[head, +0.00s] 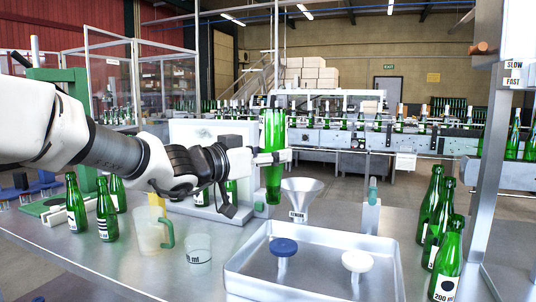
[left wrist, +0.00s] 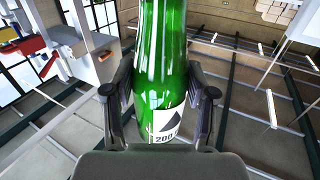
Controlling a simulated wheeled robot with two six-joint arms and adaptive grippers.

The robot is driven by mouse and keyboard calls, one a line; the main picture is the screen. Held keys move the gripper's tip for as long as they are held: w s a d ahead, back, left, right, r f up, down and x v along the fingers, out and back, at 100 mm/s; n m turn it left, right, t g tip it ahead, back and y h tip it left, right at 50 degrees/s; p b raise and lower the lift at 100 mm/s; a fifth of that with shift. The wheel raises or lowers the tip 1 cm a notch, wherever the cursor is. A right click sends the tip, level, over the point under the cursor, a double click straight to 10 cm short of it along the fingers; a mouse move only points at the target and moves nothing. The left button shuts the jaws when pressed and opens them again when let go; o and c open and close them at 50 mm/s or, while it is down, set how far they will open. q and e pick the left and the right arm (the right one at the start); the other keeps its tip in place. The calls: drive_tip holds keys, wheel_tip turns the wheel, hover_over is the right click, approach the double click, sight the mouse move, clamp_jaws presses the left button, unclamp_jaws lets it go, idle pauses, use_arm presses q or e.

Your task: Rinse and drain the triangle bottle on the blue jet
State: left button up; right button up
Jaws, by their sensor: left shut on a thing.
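My left gripper (head: 272,157) is shut on a green triangle bottle (head: 273,130), held in the air behind the tray and left of the funnel. The bottle looks upside down, its narrower end pointing down. In the left wrist view, the bottle (left wrist: 162,60) stands between both fingers, and its white label shows a black triangle and "200". The blue jet (head: 284,246) is a blue disc on a short white stem in the metal tray (head: 240,270), in front of the bottle and apart from it. My right gripper is not in view.
A white jet (head: 357,261) stands right of the blue one. A metal funnel (head: 302,187) stands behind the tray. A jug (head: 150,232) and a clear beaker (head: 198,250) are left of the tray. Green bottles stand at the left (head: 106,212) and right (head: 447,262).

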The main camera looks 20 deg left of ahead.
use_arm(q)
drive_tip(key=shift+w+d+f+m+g+h+p, duration=0.1)
drive_tip(key=shift+w+f+m+g+h+p, duration=0.85)
drive_tip(key=shift+p, duration=1.05)
drive_tip(key=shift+w+a+f+m+g+h+p, duration=0.1)
drive_tip(key=shift+w+f+m+g+h+p, duration=0.3)
drive_tip(key=shift+w+f+p, duration=1.3)
drive_tip(key=shift+w+d+f+m+g+h+p, duration=0.1)
drive_tip(key=shift+w+f+m+g+h+p, duration=0.65)
drive_tip(key=shift+p, duration=1.6)
drive_tip(key=shift+n+t, duration=0.3)
drive_tip(key=shift+w+f+b, duration=0.15)
drive_tip(key=shift+f+b, duration=1.25)
drive_tip(key=shift+b, duration=1.05)
drive_tip(key=shift+w+f+b, duration=0.1)
drive_tip(key=shift+f+b, duration=1.25)
drive_tip(key=shift+b, duration=1.05)
drive_tip(key=shift+f+b, duration=1.05)
drive_tip(key=shift+b, duration=0.7)
wheel_tip(320, 180, up, 3)
drive_tip(key=shift+r+b, duration=0.1)
drive_tip(key=shift+b, duration=0.9)
